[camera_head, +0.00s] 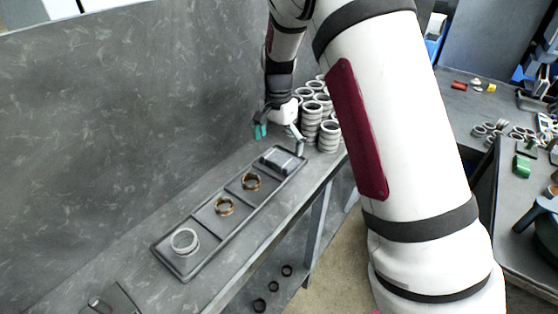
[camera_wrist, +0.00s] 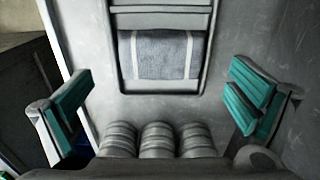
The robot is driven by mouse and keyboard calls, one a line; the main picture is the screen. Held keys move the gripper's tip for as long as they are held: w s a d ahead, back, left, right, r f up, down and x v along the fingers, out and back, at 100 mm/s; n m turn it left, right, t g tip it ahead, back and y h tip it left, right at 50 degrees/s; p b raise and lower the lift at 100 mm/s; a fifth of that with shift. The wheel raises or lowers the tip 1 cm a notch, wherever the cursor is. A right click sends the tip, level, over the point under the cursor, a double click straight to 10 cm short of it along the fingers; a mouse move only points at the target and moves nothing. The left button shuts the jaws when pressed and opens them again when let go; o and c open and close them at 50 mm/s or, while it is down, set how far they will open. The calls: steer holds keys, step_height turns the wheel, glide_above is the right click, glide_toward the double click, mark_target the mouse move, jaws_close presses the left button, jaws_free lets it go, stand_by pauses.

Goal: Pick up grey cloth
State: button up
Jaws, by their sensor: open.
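The grey cloth (camera_wrist: 158,54) has two pale stripes and lies in the end compartment of a long grey tray. In the head view the cloth (camera_head: 278,158) is at the tray's far end, partly bulging above the rim. My gripper (camera_head: 279,140) is open and hangs above and just behind that end of the tray. In the wrist view the teal fingertips of my gripper (camera_wrist: 158,103) are wide apart, with the cloth between and ahead of them. Nothing is held.
Stacks of grey rings (camera_head: 329,136) stand close to my gripper at the bench's far end. A tall grey wall (camera_head: 120,110) borders the bench on the left.

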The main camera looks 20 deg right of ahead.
mark_target(279, 157)
step_height(279, 157, down, 5)
steer(key=shift+w+d+r+p, duration=0.1)
steer(key=shift+w+p, duration=0.05)
steer(key=shift+p, duration=0.25)
steer(key=c, duration=0.7)
steer(key=shift+r, duration=0.1)
steer(key=shift+r, duration=0.6)
step_height(279, 157, up, 2)
steer(key=shift+w+r+b, duration=0.1)
steer(key=shift+r+b, duration=0.05)
steer(key=shift+b, duration=0.3)
steer(key=s+d, duration=0.2)
steer(key=s, duration=0.2)
steer(key=s+d+r, duration=0.1)
steer(key=s+d, duration=0.1)
steer(key=s, duration=0.3)
steer(key=s+d, duration=0.3)
steer(key=s, duration=0.2)
steer(key=shift+s+d+r, duration=0.1)
steer(key=shift+s+r, duration=0.05)
steer(key=shift+s, duration=0.1)
steer(key=shift+c, duration=0.2)
